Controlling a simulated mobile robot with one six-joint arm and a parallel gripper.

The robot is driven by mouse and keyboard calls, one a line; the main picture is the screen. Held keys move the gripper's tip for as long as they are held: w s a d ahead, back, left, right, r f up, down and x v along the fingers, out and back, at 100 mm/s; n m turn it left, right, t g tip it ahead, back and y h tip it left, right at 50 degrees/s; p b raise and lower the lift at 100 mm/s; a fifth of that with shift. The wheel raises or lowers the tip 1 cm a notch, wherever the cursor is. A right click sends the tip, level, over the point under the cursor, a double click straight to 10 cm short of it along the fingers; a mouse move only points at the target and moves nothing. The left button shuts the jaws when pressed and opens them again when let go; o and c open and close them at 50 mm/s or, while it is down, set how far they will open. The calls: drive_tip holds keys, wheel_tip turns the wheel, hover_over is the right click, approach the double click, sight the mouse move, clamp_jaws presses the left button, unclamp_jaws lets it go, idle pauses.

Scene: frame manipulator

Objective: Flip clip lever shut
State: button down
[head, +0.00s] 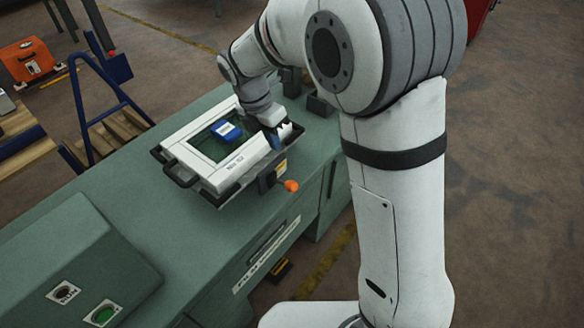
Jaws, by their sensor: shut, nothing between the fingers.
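A white rectangular frame (192,172) lies in a dark tray-like holder with side handles on the green bench. A dark clip with an orange-knobbed lever (291,186) sits at the holder's front right side. The lever sticks outward from the holder toward the bench's front edge. My gripper (276,142) points down over the right end of the white frame, behind the lever and apart from its knob. Its fingers look shut and hold nothing. My wrist hides part of the frame's far right corner. Whether the fingertips touch the frame cannot be told.
A blue object (227,131) lies within the frame's window. Dark blocks (320,104) stand on the bench behind my wrist. A sloped control box (75,262) with a green button is at the lower left. The bench top between box and holder is clear.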

sight(290, 183)
drive_tip(key=shift+w+a+f+n, duration=0.1)
drive_tip(key=shift+a+f+n, duration=0.1)
drive_tip(key=shift+a+n, duration=0.2)
drive_tip(key=shift+d, duration=0.1)
drive_tip(key=x, duration=1.4)
